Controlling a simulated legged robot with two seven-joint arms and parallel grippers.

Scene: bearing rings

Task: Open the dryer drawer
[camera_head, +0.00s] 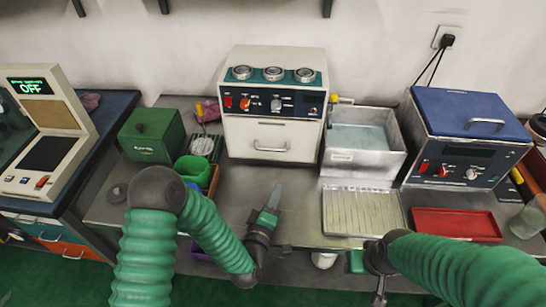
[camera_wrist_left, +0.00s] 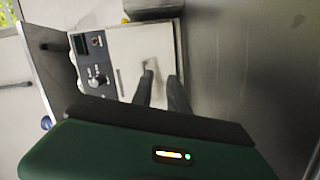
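The dryer (camera_head: 274,105) is a white box with a black control panel and round metal-rimmed fittings on its teal top. Its drawer front (camera_head: 245,135) is flush with the body and has a metal handle (camera_head: 271,147). In the left wrist view the drawer handle (camera_wrist_left: 150,65) shows just beyond the fingertips. My left gripper (camera_head: 275,190) is in front of the dryer, apart from the handle. Its two fingers (camera_wrist_left: 161,75) are parted and empty. My right gripper (camera_head: 379,297) is low at the bottom edge, far from the dryer; its fingers are not clear.
A metal basin (camera_head: 365,165) and ribbed tray (camera_head: 362,212) stand right of the dryer. Further right are a blue-lidded machine (camera_head: 470,125) and red tray (camera_head: 457,223). A green box (camera_head: 152,136) and green bin (camera_head: 193,170) stand left. The bench directly before the drawer is mostly clear.

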